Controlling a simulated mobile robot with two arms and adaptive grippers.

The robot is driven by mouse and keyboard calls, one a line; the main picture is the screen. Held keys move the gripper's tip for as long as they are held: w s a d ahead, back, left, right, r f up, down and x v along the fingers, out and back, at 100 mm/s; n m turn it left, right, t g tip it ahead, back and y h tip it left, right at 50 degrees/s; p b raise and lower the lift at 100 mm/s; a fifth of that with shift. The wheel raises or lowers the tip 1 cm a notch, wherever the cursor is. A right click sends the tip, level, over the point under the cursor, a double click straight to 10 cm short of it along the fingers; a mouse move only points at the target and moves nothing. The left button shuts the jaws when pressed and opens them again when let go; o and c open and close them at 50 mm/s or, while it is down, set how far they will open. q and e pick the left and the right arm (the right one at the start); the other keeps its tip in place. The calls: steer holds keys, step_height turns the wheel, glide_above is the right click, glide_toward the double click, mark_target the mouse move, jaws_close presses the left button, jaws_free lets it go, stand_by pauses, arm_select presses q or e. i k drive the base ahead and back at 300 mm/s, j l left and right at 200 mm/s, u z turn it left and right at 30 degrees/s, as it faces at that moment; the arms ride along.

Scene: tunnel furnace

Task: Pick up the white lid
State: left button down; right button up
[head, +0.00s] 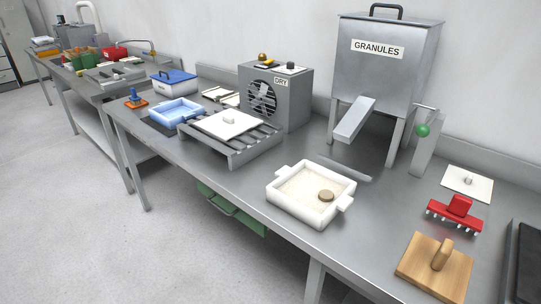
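Two white lid-like plates show in the head view, and I cannot tell for certain which is the task's lid. One white plate (212,124) with a small white block handle lies on a grey slatted rack (243,150), left of centre. A smaller white square plate (478,188) with a small knob lies flat on the steel table at the right, behind a red toothed tool (457,215). A white square tray (302,210) with side handles stands uncovered, holding pale granules and a round tan piece (326,196). Neither gripper is in view.
A grey hopper marked GRANULES (382,75) stands behind the tray, beside a grey DRY fan box (288,103). A wooden block with a handle (433,268) lies at the front right. A blue tray (177,112) sits left of the rack. Floor is clear at left.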

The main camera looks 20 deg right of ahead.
mark_target(227, 125)
steer(key=i+j, duration=0.5)
steer(key=i+j+z, duration=0.15)
steer(key=i+j, duration=0.4)
steer(key=j, duration=0.15)
